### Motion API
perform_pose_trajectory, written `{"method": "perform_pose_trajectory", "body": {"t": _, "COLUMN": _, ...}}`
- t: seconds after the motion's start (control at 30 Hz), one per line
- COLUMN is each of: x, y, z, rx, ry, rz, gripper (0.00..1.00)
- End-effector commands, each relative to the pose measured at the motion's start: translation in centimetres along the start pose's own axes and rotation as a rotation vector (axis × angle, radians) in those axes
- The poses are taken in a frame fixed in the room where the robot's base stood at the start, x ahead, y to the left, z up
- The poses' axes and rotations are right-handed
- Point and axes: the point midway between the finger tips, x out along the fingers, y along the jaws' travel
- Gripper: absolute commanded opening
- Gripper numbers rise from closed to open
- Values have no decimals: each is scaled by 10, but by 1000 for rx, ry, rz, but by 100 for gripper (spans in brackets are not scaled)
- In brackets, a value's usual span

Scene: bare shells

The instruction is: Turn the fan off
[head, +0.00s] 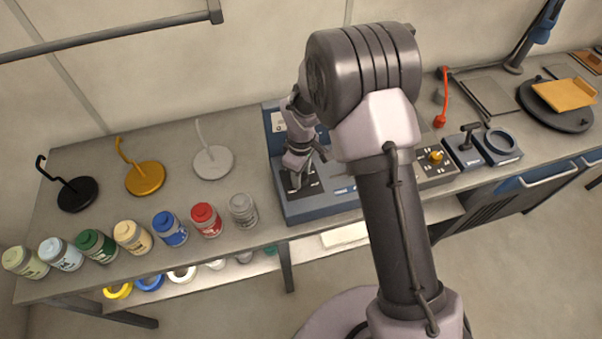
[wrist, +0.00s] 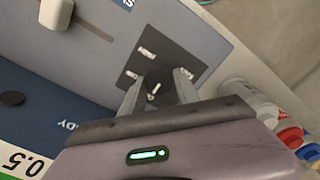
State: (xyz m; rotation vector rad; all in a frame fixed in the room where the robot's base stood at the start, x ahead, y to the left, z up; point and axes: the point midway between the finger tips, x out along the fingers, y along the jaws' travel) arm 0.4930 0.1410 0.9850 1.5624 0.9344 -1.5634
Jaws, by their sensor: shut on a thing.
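A blue-grey console (head: 318,209) stands on the bench. In the wrist view, a dark round knob (wrist: 157,83) with a white mark sits on a black square plate (wrist: 186,66) with small white labels, too small to read. My gripper (head: 297,178) reaches down to the console's left front. In the wrist view, the fingers of my gripper (wrist: 157,92) are on either side of the knob and shut on it. In the head view, my gripper and arm hide the knob and much of the console. I cannot make out a fan.
Several paint jars (head: 171,229) line the front edge left of the console. Black, yellow and white hook stands (head: 145,178) are behind them. To the right are a panel with a yellow knob (head: 436,156), a red-handled item (head: 441,121) and a round black stand (head: 568,119).

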Motion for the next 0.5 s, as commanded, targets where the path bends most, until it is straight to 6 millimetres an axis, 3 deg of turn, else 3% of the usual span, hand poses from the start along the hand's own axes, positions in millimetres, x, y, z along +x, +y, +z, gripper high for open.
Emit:
{"method": "perform_pose_trajectory", "body": {"t": 0.37, "x": -2, "y": 1, "z": -1, "rx": -5, "ry": 3, "rz": 4, "gripper": 0}}
{"method": "perform_pose_trajectory", "body": {"t": 0.4, "x": -2, "y": 1, "z": -1, "rx": -5, "ry": 3, "rz": 4, "gripper": 41}}
{"method": "perform_pose_trajectory", "body": {"t": 0.5, "x": -1, "y": 1, "z": -1, "rx": -5, "ry": 2, "rz": 3, "gripper": 59}}
